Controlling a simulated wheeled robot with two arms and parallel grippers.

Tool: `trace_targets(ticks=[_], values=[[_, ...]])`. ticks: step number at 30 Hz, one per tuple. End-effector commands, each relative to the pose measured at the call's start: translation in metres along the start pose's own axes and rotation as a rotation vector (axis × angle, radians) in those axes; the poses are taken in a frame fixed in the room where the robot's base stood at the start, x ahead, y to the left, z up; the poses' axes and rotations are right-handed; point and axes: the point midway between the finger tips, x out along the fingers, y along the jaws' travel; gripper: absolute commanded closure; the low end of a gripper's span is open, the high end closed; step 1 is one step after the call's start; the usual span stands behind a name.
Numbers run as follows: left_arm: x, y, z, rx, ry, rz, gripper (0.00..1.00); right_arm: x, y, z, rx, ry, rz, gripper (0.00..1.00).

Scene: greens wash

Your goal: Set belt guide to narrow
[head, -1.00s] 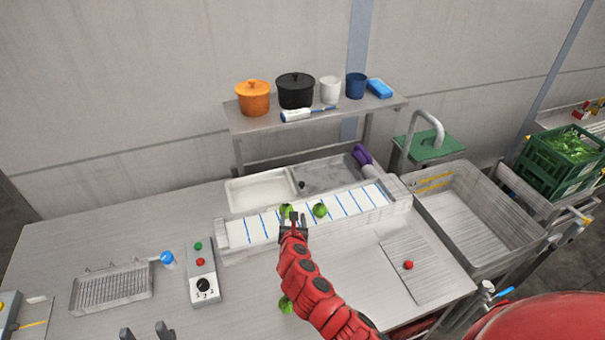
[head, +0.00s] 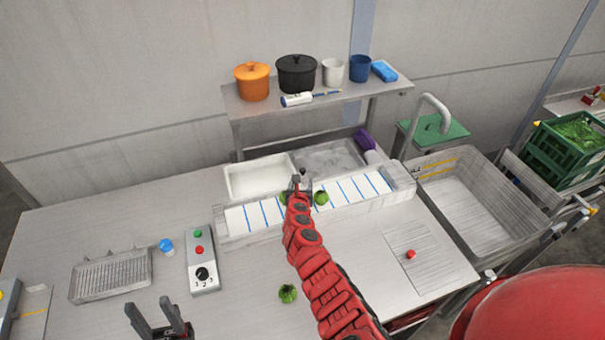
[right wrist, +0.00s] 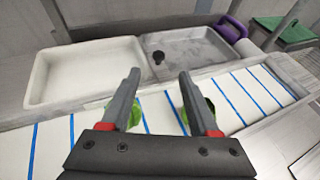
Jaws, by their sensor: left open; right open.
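The white belt (head: 352,192) with blue stripes runs across the table between pale rails. My right gripper (head: 300,182) is open above the belt's far edge. In the right wrist view its two fingers (right wrist: 158,80) are spread, with nothing gripped between them. A small dark knob (right wrist: 158,57) shows beyond the fingertips, at the near left corner of the grey basin; I cannot tell whether it is the belt guide's handle. Green heads (head: 321,198) lie on the belt, partly hidden behind the fingers in the wrist view. My left gripper (head: 155,308) is open and empty at the bottom left.
A control box (head: 201,260) with green and red buttons and a numbered dial stands left of the belt. A wire tray (head: 110,276) and blue-capped item (head: 166,245) lie further left. A loose green head (head: 288,294) lies in front. White (head: 258,181) and grey basins are behind the belt.

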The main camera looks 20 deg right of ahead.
Motion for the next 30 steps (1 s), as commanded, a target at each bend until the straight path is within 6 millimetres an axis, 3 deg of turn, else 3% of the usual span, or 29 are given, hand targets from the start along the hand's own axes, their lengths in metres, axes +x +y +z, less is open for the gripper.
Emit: trace_targets(ticks=[5, 18, 24, 30], values=[[-0.022, 0.001, 0.004, 0.000, 0.001, 0.000, 0.50, 0.026, 0.000, -0.010, 0.003, 0.008, -0.001, 0.39], [-0.092, 0.005, 0.016, 0.000, 0.000, 0.000, 0.50, 0.087, 0.000, -0.012, 0.004, 0.009, 0.001, 0.39], [-0.108, 0.005, 0.018, 0.000, 0.001, 0.000, 0.50, 0.099, 0.001, -0.007, 0.000, 0.006, 0.002, 0.39], [-0.110, 0.005, 0.019, 0.000, 0.000, 0.000, 0.50, 0.101, 0.002, -0.004, -0.003, 0.007, 0.004, 0.39]])
